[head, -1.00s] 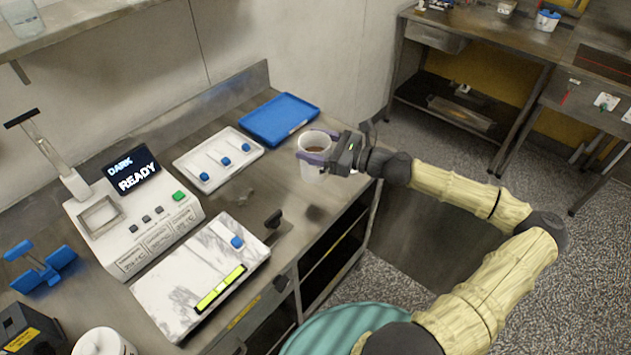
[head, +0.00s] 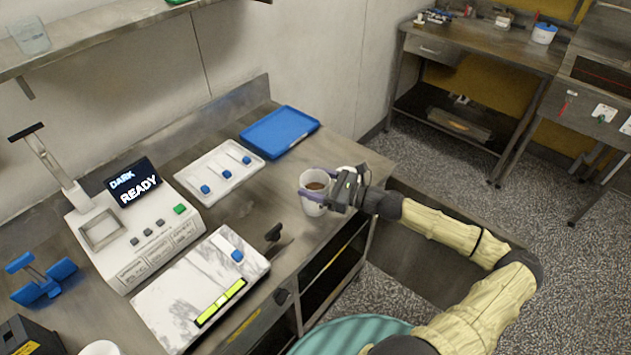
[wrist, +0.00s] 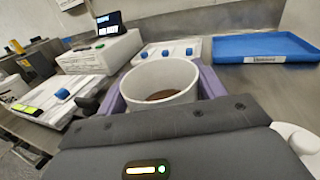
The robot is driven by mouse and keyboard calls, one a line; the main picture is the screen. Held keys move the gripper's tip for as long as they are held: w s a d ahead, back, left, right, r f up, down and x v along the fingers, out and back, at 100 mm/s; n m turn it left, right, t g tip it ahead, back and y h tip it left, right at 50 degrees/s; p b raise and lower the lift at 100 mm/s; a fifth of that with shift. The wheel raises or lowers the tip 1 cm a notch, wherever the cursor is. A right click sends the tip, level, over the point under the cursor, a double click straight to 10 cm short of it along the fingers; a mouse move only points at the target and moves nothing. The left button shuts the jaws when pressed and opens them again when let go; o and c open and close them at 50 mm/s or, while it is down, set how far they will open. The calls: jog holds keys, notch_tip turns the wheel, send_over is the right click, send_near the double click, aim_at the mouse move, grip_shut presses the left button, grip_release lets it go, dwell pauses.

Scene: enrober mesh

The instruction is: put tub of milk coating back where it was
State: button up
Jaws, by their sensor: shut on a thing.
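The tub (head: 314,206) is a white, open-topped round container with brown stuff inside, which fits milk coating; no label on it can be read. My gripper (head: 320,195) is shut on the tub, its purple fingers on either side of it. In the wrist view the tub (wrist: 160,82) stands upright between the purple fingers. It is over the right end of the worktop, near the front edge. I cannot tell whether its base touches the worktop.
A white tray (head: 190,177) with blue-ended tools and a blue tray (head: 297,122) lie behind the tub. A machine (head: 132,245) reading "DARK READY" and a marble slab (head: 165,306) stand to the left. A dark handle (head: 273,233) sticks up there.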

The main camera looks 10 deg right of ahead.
jog(key=o, duration=1.8)
jog(key=shift+c, duration=0.2)
jog(key=shift+r, duration=0.1)
jog(key=b+v, duration=0.2)
jog(key=v, duration=1)
jog(key=shift+b, duration=0.3)
